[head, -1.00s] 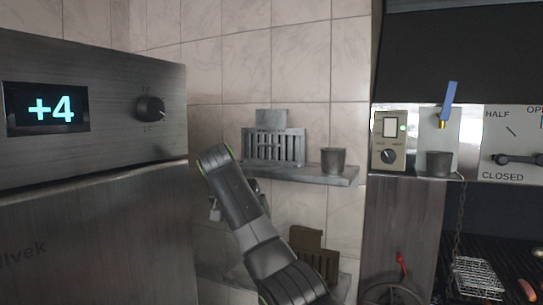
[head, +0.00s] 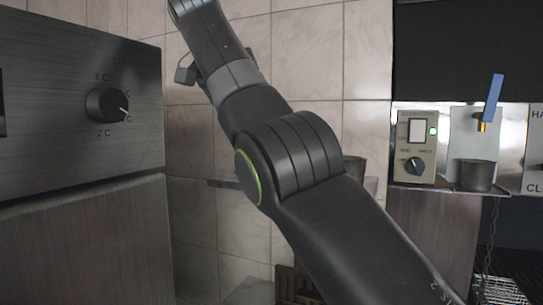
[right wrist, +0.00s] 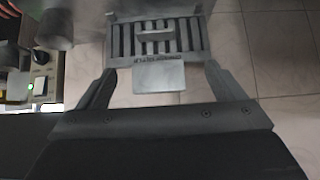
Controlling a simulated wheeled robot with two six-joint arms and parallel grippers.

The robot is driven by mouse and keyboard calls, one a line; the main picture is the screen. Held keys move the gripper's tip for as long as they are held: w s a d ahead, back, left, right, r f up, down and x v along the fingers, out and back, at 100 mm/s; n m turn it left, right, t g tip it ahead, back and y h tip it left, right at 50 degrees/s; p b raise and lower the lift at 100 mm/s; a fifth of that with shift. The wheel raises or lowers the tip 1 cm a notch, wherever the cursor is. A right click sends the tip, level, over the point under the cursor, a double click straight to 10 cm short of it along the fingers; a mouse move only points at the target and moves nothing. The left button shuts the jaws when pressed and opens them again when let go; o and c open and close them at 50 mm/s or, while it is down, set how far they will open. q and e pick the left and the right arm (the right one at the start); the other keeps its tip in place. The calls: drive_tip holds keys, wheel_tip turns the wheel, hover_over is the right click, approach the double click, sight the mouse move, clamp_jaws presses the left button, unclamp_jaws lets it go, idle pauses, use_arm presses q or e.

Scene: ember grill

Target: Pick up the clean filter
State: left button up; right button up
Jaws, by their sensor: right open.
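A grey slotted filter (right wrist: 190,38) with a flat tab (right wrist: 158,77) stands near the top middle of the right wrist view. My right gripper (right wrist: 160,72) is open, with one finger on each side of the tab and gaps between. It does not visibly grip the filter. In the head view my right arm covers the grey filter, and the gripper's fingers cannot be made out. A brownish slotted filter (head: 288,284) is partly visible low down behind my arm. My left gripper is in neither view.
A wall shelf (head: 222,183) shows beside my arm, with a dark cup (head: 354,167) on it mostly hidden. A steel cabinet with a knob (head: 108,104) stands close on the left. A control box (head: 414,146), a small pot (head: 474,174) and a blue-handled lever (head: 493,97) are at right.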

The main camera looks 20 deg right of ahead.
drive_tip(key=x, duration=0.4)
drive_tip(key=p+x, duration=0.1)
drive_tip(key=x, duration=0.4)
drive_tip(key=p+x, duration=0.1)
drive_tip(key=x, duration=0.4)
drive_tip(key=shift+s+d, duration=0.35)
drive_tip(key=shift+s, duration=0.05)
drive_tip(key=shift+w+d+f, duration=0.15)
drive_tip(key=shift+f, duration=0.05)
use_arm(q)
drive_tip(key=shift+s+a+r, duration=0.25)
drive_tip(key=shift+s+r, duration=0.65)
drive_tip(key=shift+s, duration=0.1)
use_arm(e)
drive_tip(key=c, duration=1.4)
